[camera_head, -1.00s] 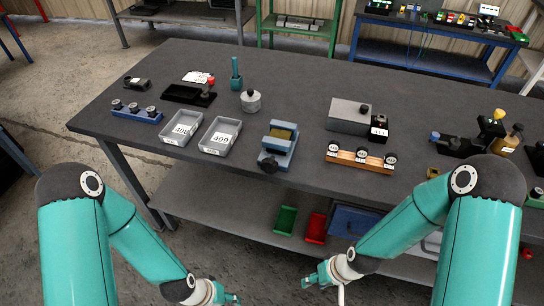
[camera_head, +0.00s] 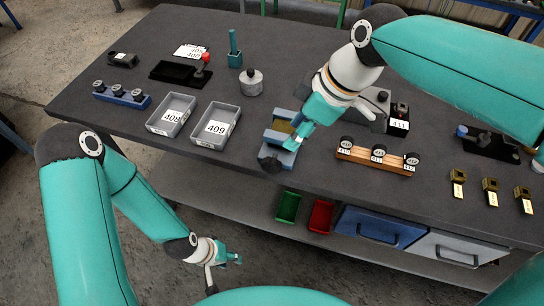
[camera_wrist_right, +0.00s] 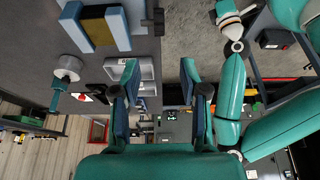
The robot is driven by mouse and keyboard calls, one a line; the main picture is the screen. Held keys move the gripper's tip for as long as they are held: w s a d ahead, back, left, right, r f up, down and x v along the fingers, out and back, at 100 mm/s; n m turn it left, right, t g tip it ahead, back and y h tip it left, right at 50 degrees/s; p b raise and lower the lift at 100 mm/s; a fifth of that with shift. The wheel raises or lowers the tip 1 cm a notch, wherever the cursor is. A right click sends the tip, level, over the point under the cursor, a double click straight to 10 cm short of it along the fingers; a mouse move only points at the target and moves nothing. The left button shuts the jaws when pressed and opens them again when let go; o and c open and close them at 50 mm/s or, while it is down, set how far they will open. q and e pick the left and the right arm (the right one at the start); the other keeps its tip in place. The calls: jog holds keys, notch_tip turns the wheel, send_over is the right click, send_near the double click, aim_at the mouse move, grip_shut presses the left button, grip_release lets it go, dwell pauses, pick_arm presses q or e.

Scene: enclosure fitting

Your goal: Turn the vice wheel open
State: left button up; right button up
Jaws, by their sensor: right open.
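The blue vice (camera_head: 274,151) stands at the front edge of the bench, with a yellowish block (camera_head: 281,125) between its jaws. Its dark wheel (camera_head: 271,165) faces the front edge. My right gripper (camera_head: 299,136) is just over the right side of the vice in the head view and hides part of it. In the right wrist view the right gripper (camera_wrist_right: 159,75) has its fingers apart, with nothing between them. The vice (camera_wrist_right: 116,27) is at top left there, and the wheel (camera_wrist_right: 158,18) lies beyond the fingertips, apart from them. My left gripper (camera_head: 230,257) hangs low in front of the bench, too small to judge.
Two grey trays, 408 (camera_head: 171,115) and 409 (camera_head: 216,126), lie left of the vice. A round grey pot (camera_head: 251,83) stands behind it. An orange rack (camera_head: 375,157) with black knobs is to its right. A grey box is partly behind my right arm.

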aim_at(272, 160)
jog(key=x, duration=1.4)
jog(key=shift+f, duration=0.1)
grip_shut()
